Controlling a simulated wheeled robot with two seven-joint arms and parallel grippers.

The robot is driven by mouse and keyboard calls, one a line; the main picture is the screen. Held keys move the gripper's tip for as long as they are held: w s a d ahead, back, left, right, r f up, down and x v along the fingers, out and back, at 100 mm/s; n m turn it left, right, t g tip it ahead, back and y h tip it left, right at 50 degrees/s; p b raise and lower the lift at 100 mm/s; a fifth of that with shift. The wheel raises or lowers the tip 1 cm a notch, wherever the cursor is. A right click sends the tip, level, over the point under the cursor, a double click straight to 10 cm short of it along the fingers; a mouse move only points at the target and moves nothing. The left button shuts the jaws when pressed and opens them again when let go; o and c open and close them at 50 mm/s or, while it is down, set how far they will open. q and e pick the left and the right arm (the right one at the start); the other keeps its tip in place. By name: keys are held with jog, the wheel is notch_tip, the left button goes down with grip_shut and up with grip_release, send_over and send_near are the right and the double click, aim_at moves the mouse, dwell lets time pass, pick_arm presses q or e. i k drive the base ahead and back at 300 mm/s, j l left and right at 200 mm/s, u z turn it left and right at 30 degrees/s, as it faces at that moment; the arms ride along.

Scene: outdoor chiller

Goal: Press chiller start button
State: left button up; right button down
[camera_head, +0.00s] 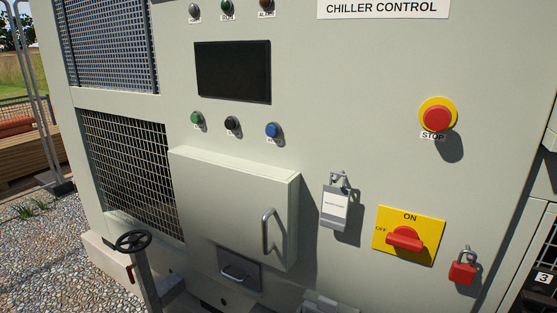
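The chiller control panel (340,60) fills most of the head view. Below its dark screen (233,72) are a green button (196,118), a black button (232,123) and a blue button (272,130), each with a small label too small to read surely. A red STOP button (437,117) on a yellow ring stands at the right. A red rotary switch (404,238) on a yellow plate marked ON and OFF sits below it. Neither of my grippers shows in the view.
A box with a handled door (235,207) juts out below the buttons. A tag (335,208) and a red padlock (462,270) hang on the panel. A handwheel (133,241) stands at the lower left. Indicator lamps (227,7) are along the top.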

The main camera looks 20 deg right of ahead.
aim_at(195, 118)
jog(key=i+j+u, duration=0.5)
jog(key=i+u, duration=0.2)
